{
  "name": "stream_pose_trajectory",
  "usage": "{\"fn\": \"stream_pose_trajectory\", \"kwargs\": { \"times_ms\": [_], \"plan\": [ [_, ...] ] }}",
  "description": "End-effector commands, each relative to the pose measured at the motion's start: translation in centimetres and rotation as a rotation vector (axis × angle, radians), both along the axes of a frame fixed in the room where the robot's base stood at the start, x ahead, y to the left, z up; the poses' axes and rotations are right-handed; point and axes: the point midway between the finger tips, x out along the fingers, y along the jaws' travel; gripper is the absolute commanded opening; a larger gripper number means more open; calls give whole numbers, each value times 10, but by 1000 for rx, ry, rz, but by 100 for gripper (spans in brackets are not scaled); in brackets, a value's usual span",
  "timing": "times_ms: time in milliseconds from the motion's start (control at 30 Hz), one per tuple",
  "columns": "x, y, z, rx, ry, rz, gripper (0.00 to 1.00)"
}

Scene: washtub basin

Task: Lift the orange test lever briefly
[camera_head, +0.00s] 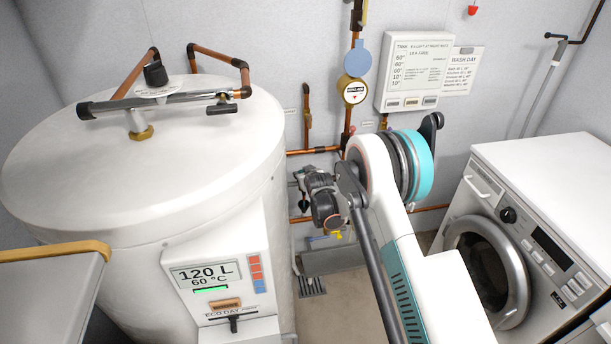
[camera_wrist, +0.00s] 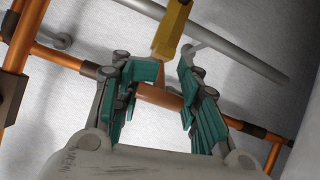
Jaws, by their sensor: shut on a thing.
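In the wrist view, my gripper (camera_wrist: 170,62) has its teal fingers on both sides of the lower end of an amber-orange bar (camera_wrist: 173,28), which looks like the test lever. The bar slants up to the top edge of the picture. The exact contact is hard to make out, because the fingertips partly hide the bar's end. A copper pipe (camera_wrist: 60,57) runs behind the fingers. In the head view, my arm reaches down beside the white tank (camera_head: 110,180), and the lever cannot be made out there.
Copper pipes (camera_head: 306,151) and a brass gauge (camera_head: 353,92) are on the wall behind my arm. A washing machine (camera_head: 545,170) stands at the right. A counter with a wooden edge (camera_head: 55,251) is at the lower left. A floor grate (camera_head: 311,286) lies beside the tank.

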Motion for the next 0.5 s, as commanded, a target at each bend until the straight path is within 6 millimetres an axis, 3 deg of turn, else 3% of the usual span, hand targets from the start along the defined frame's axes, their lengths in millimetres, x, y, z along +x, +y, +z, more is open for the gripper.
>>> {"fn": "stream_pose_trajectory", "kwargs": {
  "times_ms": [433,467,500],
  "plan": [
    [1,-2,1,-3,9,-2,0],
    [1,-2,1,-3,9,-2,35],
    [1,-2,1,-3,9,-2,44]
  ]
}}
